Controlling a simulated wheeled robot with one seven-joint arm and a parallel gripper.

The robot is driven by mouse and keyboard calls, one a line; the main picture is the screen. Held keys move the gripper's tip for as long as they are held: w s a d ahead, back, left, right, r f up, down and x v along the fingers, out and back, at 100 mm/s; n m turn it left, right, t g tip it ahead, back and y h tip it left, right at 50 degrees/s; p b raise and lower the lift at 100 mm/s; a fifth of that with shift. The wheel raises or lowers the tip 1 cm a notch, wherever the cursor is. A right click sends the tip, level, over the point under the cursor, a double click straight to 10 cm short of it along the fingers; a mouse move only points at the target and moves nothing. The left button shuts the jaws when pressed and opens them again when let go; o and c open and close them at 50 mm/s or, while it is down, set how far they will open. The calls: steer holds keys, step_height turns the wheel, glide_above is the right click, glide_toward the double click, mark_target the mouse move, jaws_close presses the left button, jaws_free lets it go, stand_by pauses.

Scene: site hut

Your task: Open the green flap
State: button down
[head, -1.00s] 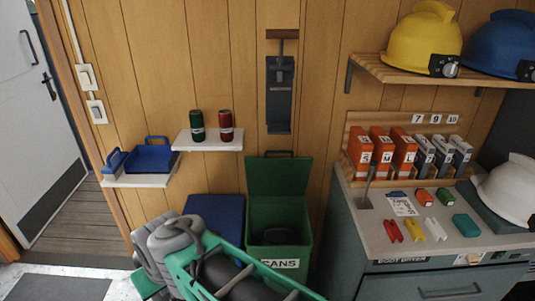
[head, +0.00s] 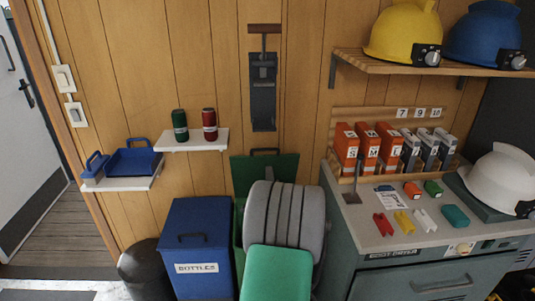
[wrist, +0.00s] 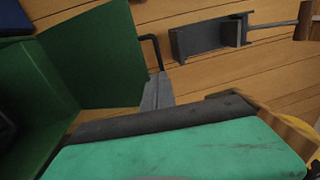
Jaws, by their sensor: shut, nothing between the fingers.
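The green flap (head: 258,170) is the lid of the green cans bin. It stands upright, open, against the wood wall, with a dark handle on its top edge. The flap also fills the upper left of the wrist view (wrist: 95,55), with its dark handle (wrist: 152,50). The green bin (head: 239,222) is mostly hidden behind my arm in the head view; part of its inside shows in the wrist view (wrist: 40,105). My gripper (wrist: 158,90) is shut and empty, close beside the flap's handle; I cannot tell whether they touch. My arm hides it in the head view.
A blue bottles bin (head: 196,235) with a shut lid stands left of the green bin, and a dark bin (head: 143,270) beyond it. A grey cabinet (head: 420,282) stands close on the right. A dark wall tool (head: 263,95) hangs above the flap.

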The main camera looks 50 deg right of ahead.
mark_target(267, 150)
steer(key=p+x, duration=0.2)
steer(key=x, duration=0.7)
steer(key=shift+w+d+r, duration=0.1)
steer(key=shift+w+d, duration=0.15)
steer(key=shift+w, duration=0.05)
